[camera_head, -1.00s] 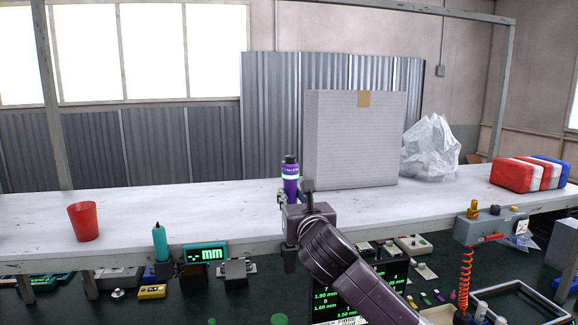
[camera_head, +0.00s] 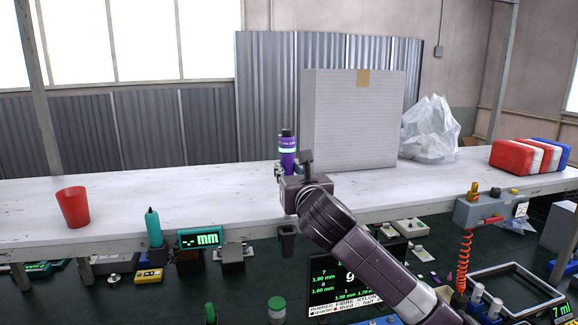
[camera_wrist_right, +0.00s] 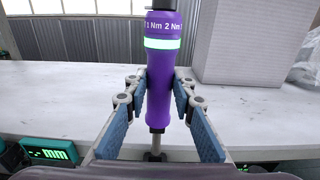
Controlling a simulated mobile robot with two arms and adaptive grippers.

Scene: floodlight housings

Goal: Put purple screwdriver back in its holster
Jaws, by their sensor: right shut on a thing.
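The purple screwdriver (camera_head: 287,150) is upright above the white shelf, with a pale green band and a black cap. My right gripper (camera_head: 285,174) is shut on it. In the right wrist view the blue-padded fingers (camera_wrist_right: 159,97) hold the lower purple body of the screwdriver (camera_wrist_right: 160,65), and its thin shaft points down. A dark, empty-looking holster (camera_head: 287,238) hangs at the shelf's front edge, just below my right gripper and partly hidden by it. My left gripper is not in view.
A teal screwdriver (camera_head: 153,228) stands in a holder beside an mm display (camera_head: 200,237). A red cup (camera_head: 73,207) is on the shelf at left. A big grey box (camera_head: 352,120) stands behind my right gripper. A plastic bag (camera_head: 430,130) is at right.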

